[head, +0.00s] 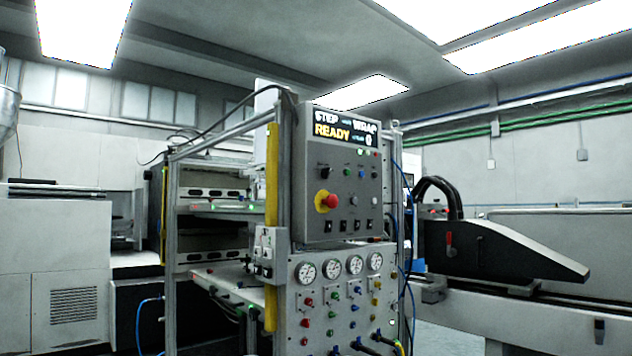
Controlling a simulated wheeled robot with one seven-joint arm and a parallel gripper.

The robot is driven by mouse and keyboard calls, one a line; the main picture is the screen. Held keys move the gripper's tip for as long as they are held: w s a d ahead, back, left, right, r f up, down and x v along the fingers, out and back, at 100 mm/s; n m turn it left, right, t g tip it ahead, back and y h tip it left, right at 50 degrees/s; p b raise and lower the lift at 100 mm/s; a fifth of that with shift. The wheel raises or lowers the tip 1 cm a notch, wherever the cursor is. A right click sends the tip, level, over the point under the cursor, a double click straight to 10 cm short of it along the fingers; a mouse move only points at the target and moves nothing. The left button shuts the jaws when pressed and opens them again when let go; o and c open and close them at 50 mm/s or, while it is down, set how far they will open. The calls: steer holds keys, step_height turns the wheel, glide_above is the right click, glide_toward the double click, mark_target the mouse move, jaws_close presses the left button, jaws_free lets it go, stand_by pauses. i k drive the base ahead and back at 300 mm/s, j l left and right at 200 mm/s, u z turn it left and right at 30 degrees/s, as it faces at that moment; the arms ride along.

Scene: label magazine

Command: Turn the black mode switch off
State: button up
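A grey control box (345,215) stands upright near the middle of the head view, with a lit display (345,130) on top reading "STEP", "WRAP" and "READY". A black knob (324,172) sits at the upper left of its face, above a red emergency button (328,201) on a yellow base. A row of small black switches (343,226) runs along the lower part of the face. The labels are too small to read, so I cannot tell which black control is the mode switch or how it is set. My gripper is not in view.
Below the box is a panel with several round gauges (305,271) and coloured knobs. Cables and blue hoses hang at its right side. A yellow post (272,180) stands at the left. A black machine arm (500,250) extends on the right.

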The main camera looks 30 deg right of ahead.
mark_target(325, 172)
steer(key=i+l, duration=0.2)
steer(key=l, duration=0.15)
steer(key=i+l+u, duration=0.1)
steer(key=l, duration=0.3)
steer(key=i+l, duration=0.25)
steer(key=i+l+u, duration=0.1)
steer(key=l, duration=0.4)
steer(key=i, duration=0.05)
